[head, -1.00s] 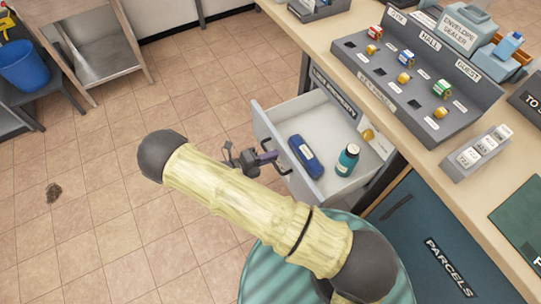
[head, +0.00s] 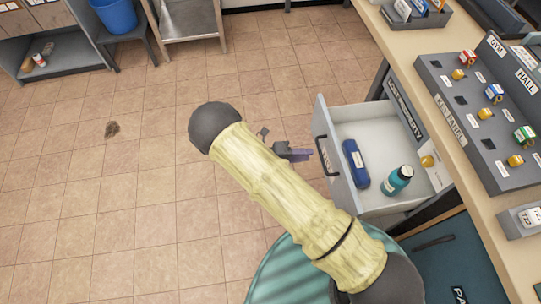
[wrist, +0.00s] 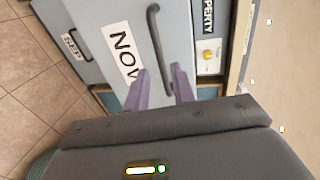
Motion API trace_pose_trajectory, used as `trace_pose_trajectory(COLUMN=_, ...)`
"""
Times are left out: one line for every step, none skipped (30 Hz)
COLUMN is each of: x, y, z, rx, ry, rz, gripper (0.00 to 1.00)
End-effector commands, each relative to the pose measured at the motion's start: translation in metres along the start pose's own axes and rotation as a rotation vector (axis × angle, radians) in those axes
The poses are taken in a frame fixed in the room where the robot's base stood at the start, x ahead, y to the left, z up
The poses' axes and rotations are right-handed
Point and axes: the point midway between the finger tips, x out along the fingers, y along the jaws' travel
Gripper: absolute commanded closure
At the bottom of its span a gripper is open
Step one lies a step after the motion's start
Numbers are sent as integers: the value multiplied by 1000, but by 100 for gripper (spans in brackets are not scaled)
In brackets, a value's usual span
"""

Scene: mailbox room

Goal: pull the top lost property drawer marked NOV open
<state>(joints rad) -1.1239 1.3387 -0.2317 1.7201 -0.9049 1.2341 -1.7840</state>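The top drawer marked NOV (head: 345,195) stands pulled out from the counter in the head view, with a blue case (head: 355,163) and a teal bottle (head: 397,180) inside. Its grey front with the NOV label (wrist: 122,50) fills much of the wrist view. The dark bar handle (wrist: 157,40) is on that front, and it also shows in the head view (head: 321,155). My gripper (head: 308,154) is just outside the drawer front, near the handle. In the wrist view its two purple fingers (wrist: 161,78) are apart, with the handle's lower end between them; contact cannot be told.
A drawer marked SEP (wrist: 72,46) is beside NOV in the wrist view. The counter (head: 425,95) carries a key panel (head: 460,120) on the right. A teal parcels cabinet (head: 445,260) is below. The tiled floor (head: 130,200) on the left is mostly clear.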

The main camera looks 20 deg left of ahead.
Motion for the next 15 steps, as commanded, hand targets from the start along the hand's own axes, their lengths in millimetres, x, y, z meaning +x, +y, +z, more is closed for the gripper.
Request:
trace_pose_trajectory(x=-11, y=1, z=1, rx=2, ry=-1, rz=3, gripper=75)
trace_pose_trajectory(x=-17, y=1, z=1, rx=2, ry=-1, rz=3, gripper=75)
trace_pose_trajectory(x=-25, y=0, z=1, rx=1, ry=-1, rz=3, gripper=75)
trace_pose_trajectory(x=-30, y=0, z=1, rx=1, ry=0, rz=2, gripper=75)
trace_pose_trajectory(x=-36, y=1, z=1, rx=2, ry=1, rz=3, gripper=75)
trace_pose_trajectory(x=-44, y=1, z=1, rx=3, ry=2, rz=2, gripper=75)
trace_pose_trajectory(x=-49, y=0, z=1, rx=2, ry=2, rz=2, gripper=75)
trace_pose_trajectory(x=-55, y=0, z=1, rx=2, ry=2, rz=3, gripper=75)
trace_pose_trajectory(x=-63, y=1, z=1, rx=2, ry=2, rz=3, gripper=75)
trace_pose_trajectory(x=-69, y=1, z=1, rx=2, ry=3, rz=3, gripper=75)
trace_pose_trajectory(x=-75, y=1, z=1, rx=3, ry=3, rz=3, gripper=75)
trace_pose_trajectory(x=-82, y=0, z=1, rx=3, ry=3, rz=3, gripper=75)
trace_pose_trajectory(x=-87, y=0, z=1, rx=3, ry=3, rz=2, gripper=75)
trace_pose_trajectory(x=-92, y=1, z=2, rx=2, ry=3, rz=3, gripper=75)
trace_pose_trajectory(x=-97, y=0, z=1, rx=2, ry=4, rz=2, gripper=75)
